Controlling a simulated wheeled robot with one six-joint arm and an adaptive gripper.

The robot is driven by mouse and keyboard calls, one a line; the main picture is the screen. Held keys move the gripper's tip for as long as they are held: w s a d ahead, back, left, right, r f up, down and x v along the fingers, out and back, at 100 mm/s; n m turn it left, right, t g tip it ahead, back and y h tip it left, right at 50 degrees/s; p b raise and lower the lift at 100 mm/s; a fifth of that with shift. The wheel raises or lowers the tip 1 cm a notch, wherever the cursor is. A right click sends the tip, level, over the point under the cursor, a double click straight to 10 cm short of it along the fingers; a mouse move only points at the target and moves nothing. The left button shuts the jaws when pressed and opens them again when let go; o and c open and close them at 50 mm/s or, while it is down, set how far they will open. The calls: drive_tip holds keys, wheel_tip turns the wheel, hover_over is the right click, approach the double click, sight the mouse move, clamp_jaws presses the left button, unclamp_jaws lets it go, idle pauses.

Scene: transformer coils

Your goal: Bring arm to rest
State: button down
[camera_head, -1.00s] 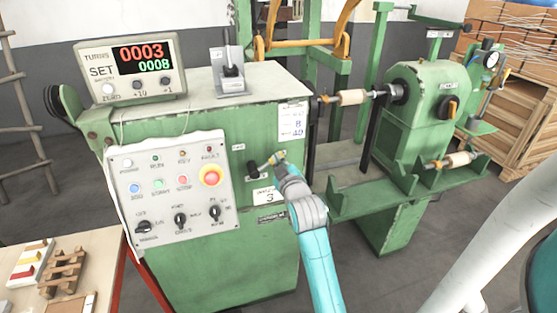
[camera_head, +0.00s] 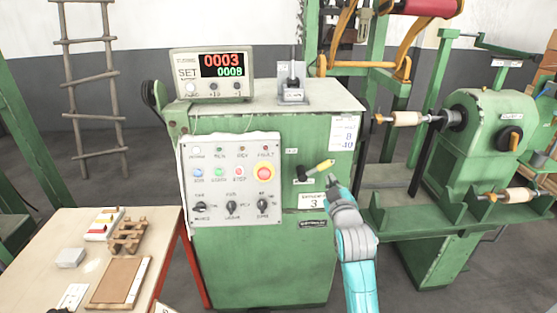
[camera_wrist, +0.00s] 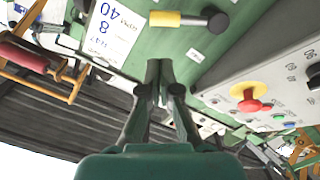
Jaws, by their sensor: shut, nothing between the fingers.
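My teal and grey arm reaches up in front of the green winding machine (camera_head: 300,260) in the head view. My gripper (camera_head: 331,180) is at the machine's front, just right of and below the yellow-handled lever (camera_head: 320,168). In the wrist view my gripper (camera_wrist: 160,72) is shut with its fingers together and empty. The lever (camera_wrist: 172,19) lies beyond the fingertips there, and the fingers look apart from it. The head view shows the fingers only small.
The control panel (camera_head: 231,178) with a red stop button is left of my gripper. The display (camera_head: 222,74) reads 0003 and 0008. A work table (camera_head: 60,240) is at lower left, a ladder (camera_head: 92,85) behind.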

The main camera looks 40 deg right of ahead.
drive_tip(key=s+a+f+t+y, duration=0.1)
drive_tip(key=s+a+f+y, duration=0.1)
drive_tip(key=s+a+f, duration=0.35)
drive_tip(key=s+a+f+y, duration=0.25)
drive_tip(key=a+f, duration=0.35)
drive_tip(key=a, duration=0.4)
drive_tip(key=s+a+f+t+y, duration=0.1)
drive_tip(key=s+a+f, duration=0.4)
drive_tip(key=a+f, duration=0.15)
drive_tip(key=s+a+y, duration=0.1)
drive_tip(key=s+a, duration=0.3)
drive_tip(key=s, duration=0.4)
drive_tip(key=s+a+r+y, duration=0.1)
drive_tip(key=s+a+y, duration=0.1)
drive_tip(key=s+a, duration=0.3)
drive_tip(key=s+a+g+y, duration=0.1)
drive_tip(key=s+a, duration=0.3)
drive_tip(key=s, duration=0.7)
drive_tip(key=shift+s+a+r+n+y, duration=0.2)
drive_tip(key=shift+s+r+n+y, duration=0.15)
drive_tip(key=shift+y, duration=0.3)
